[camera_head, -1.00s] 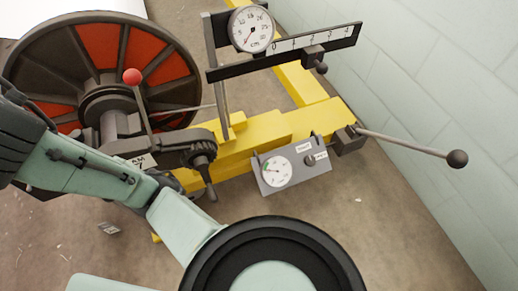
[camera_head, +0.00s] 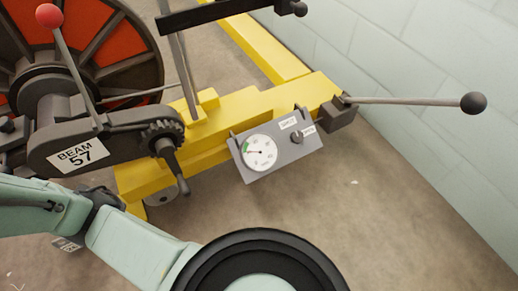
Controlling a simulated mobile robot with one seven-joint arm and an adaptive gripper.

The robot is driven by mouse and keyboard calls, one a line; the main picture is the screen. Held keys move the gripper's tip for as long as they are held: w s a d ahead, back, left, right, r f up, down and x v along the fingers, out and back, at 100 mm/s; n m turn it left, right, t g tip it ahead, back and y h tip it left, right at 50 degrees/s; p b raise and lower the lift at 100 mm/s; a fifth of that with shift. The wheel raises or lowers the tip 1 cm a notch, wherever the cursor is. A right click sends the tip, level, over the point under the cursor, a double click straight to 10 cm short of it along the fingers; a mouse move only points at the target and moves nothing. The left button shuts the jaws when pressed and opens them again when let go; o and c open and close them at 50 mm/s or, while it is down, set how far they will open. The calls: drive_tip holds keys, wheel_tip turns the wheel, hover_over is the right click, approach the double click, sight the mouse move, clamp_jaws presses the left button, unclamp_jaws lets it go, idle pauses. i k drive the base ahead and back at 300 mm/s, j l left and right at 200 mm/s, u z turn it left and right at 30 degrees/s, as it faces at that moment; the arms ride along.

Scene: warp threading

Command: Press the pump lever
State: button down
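A long grey lever (camera_head: 410,101) with a black ball knob (camera_head: 473,103) reaches right from a dark block (camera_head: 336,113) at the end of the yellow beam. It looks like the pump lever and lies nearly level in the picture. Nothing touches it. A grey panel (camera_head: 283,161) beside the block carries a round white dial (camera_head: 259,152) with a green patch and a small dark knob (camera_head: 297,137). My pale green arm crosses the lower left, well away from the lever. My gripper is outside the picture.
A second lever with a red ball (camera_head: 49,15) rises from the housing marked BEAM 57 (camera_head: 77,155) at left. The yellow frame (camera_head: 240,108) runs across the middle. A pale block wall (camera_head: 420,60) stands close behind the lever. Bare floor (camera_head: 370,215) lies below it.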

sight(474, 103)
drive_tip(key=k+j+z, duration=0.1)
drive_tip(key=j, duration=0.2)
drive_tip(key=j+z, duration=0.1)
drive_tip(key=j, duration=0.25)
drive_tip(key=k+j, duration=0.15)
drive_tip(key=j, duration=0.25)
drive_tip(key=k+j+z, duration=0.15)
drive_tip(key=j, duration=0.2)
drive_tip(key=i, duration=0.05)
